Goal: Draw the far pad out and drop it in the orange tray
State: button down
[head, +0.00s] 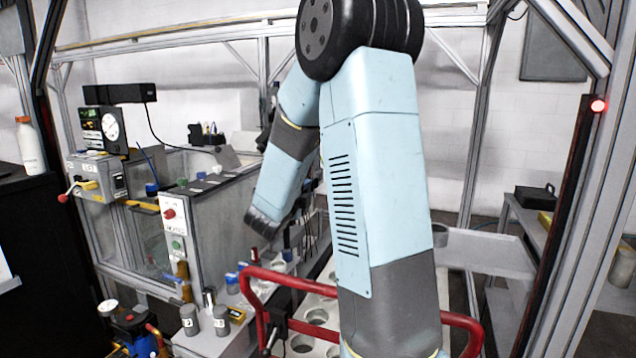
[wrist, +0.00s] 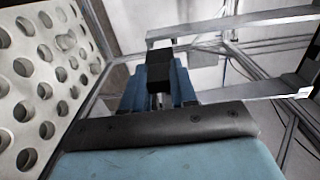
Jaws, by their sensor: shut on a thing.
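In the wrist view my gripper (wrist: 158,82) shows past the dark band of my own wrist. It is shut on a black block (wrist: 160,66), which sits between its blue sides. The block looks like a pad, but I cannot tell whether it is the far one. In the head view my arm folds over and down toward the bench at centre left; the fingers and what they hold cannot be made out there. I cannot make out the orange tray in either view.
A white plate with round holes (wrist: 40,85) stands at the left of the wrist view. In the head view a red tube rail (head: 262,282) crosses low in front. A control box (head: 172,222) and grey canisters (head: 220,320) stand left. A grey shelf (head: 488,250) is at right.

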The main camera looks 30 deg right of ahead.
dwell(0.3)
jog(key=v, duration=0.8)
dwell(0.4)
